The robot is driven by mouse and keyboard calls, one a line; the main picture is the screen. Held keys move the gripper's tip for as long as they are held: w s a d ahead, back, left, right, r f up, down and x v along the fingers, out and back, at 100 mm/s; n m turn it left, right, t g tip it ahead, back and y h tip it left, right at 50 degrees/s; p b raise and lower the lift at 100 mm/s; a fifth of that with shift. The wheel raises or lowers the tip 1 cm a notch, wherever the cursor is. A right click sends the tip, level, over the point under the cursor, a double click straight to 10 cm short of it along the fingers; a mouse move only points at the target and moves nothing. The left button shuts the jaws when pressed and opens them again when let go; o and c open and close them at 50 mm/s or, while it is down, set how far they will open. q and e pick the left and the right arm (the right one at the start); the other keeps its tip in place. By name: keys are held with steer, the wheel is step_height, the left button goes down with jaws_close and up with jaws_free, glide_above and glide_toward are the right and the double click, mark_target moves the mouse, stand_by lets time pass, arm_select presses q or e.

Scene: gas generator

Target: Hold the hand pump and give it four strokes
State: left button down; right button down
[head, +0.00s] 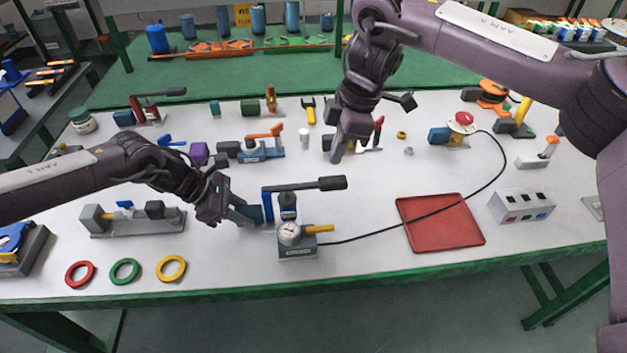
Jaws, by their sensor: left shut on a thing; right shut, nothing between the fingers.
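The hand pump stands near the front middle of the table, with a blue upright body (288,207), a round white gauge (290,233) and a grey base (298,251). Its lever (305,185) lies about level across the top, with a dark grip at its right end. A yellow handle sticks out to the right of the gauge. My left gripper (252,214) is shut at the pump's left side, on a blue part of it; the exact contact is partly hidden. My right gripper (345,153) is shut and empty, pointing down behind the pump.
Red, green and yellow rings (171,268) lie front left. A blue device with an orange lever (262,147) stands behind my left gripper.

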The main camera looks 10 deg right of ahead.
steer(key=shift+r, duration=0.1)
arm_select(q)
steer(key=c, duration=1.1)
jaws_free()
